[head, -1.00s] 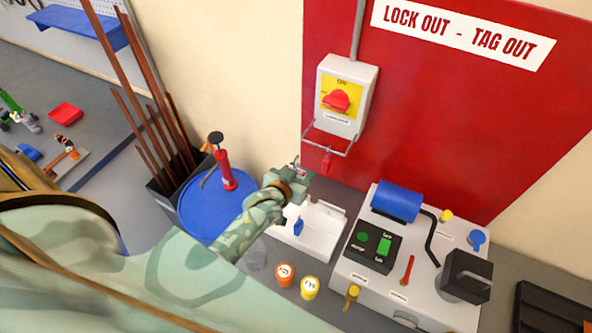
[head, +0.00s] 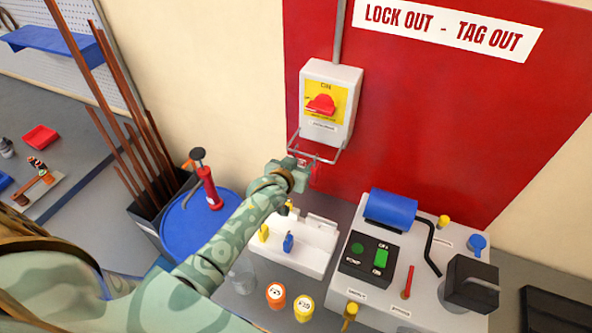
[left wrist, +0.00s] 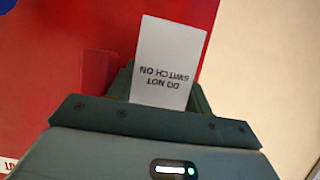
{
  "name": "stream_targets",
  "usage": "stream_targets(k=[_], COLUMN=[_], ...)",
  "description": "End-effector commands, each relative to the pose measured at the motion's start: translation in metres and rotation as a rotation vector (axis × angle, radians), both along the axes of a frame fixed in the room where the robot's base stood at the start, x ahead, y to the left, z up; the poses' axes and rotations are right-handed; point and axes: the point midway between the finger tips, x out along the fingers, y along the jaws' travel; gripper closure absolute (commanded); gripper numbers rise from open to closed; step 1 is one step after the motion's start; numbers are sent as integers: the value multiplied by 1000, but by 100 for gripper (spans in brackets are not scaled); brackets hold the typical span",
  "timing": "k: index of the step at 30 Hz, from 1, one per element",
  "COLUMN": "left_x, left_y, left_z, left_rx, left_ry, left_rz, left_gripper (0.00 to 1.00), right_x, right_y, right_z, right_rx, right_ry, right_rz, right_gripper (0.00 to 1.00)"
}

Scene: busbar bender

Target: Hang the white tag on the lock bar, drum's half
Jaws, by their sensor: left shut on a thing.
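The lock bar (head: 332,157) is a grey wire loop hanging below the white switch box (head: 343,78) with its red knob. A red item (head: 317,174) hangs from the bar; it looks like a padlock. My left gripper (head: 303,166) is at the bar's left half, on the side of the blue drum (head: 180,222), and covers part of the bar. In the left wrist view the gripper is shut on the white tag (left wrist: 165,65), which reads "DO NOT SWITCH ON". Whether the tag touches the bar is hidden. My right gripper is not in view.
A white machine (head: 385,290) with a blue roller stands to the right. Orange (head: 276,294) and yellow (head: 304,308) round pieces sit in front. Brown bars (head: 130,125) stand at the left.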

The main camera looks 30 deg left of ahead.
Motion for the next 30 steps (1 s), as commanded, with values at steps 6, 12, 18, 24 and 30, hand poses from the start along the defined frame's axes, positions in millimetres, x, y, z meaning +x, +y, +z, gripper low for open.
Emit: stream_targets(k=[6,12,18,24,30], left_x=[0,0,0,0,0], left_y=[0,0,0,0,0], left_z=[-7,-7,-7,-7,-7], left_rx=[0,0,-1,-1,-1], left_ry=[-1,-2,-2,-2,-2], left_rz=[1,1,0,0,0], left_gripper=[71,71,24,24,24], right_x=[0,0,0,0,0], right_y=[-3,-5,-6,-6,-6], right_z=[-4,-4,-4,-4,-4], right_rx=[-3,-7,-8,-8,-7], right_ry=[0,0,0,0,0], right_rz=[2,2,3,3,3], right_gripper=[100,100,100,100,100])
